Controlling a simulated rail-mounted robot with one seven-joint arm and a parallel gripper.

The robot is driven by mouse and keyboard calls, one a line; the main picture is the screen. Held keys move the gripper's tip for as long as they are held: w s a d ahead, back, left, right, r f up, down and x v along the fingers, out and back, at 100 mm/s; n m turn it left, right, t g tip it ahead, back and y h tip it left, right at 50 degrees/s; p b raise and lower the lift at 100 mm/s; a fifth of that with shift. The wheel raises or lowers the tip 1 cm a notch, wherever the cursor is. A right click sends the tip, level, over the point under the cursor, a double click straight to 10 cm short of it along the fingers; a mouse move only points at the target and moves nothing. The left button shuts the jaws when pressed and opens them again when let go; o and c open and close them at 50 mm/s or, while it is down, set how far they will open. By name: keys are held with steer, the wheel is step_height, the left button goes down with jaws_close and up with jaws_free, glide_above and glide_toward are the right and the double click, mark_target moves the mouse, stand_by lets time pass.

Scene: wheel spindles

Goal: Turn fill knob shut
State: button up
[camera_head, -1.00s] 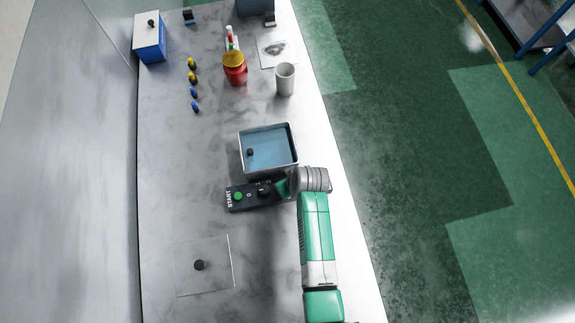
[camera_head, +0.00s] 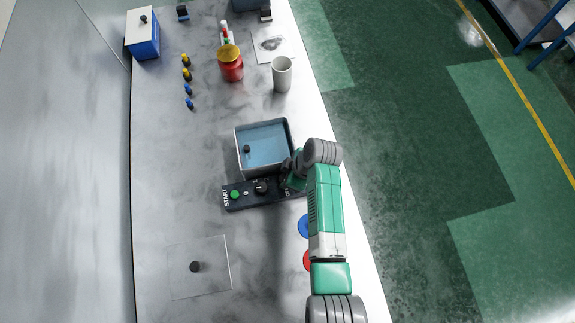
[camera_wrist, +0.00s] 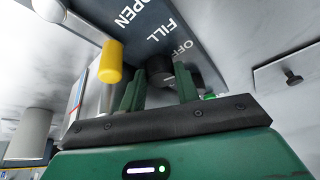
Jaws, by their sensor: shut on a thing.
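The dark control panel (camera_head: 246,204) lies in front of the blue tray, with a green START button (camera_head: 235,194) and a black knob (camera_head: 261,187). My gripper (camera_head: 291,182) is at the panel's right end in the head view, where my arm hides the fill knob. In the wrist view the panel (camera_wrist: 176,14) reads OPEN, FILL and OFF. There the black fill knob (camera_wrist: 159,68) is between the two green fingers of my gripper (camera_wrist: 160,88), which is shut on it. The knob's pointer direction cannot be made out.
A tray (camera_head: 238,152) of blue liquid adjoins the panel. Blue (camera_head: 304,226) and red (camera_head: 307,260) discs lie beside my arm. A yellow-ended piece (camera_wrist: 110,62) is close left of my fingers in the wrist view. A red jar (camera_head: 231,69) and a grey cup (camera_head: 282,75) stand farther back.

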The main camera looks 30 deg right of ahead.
steer(key=shift+n, duration=0.3)
steer(key=o, duration=1)
steer(key=shift+s, duration=0.15)
steer(key=shift+c, duration=0.2)
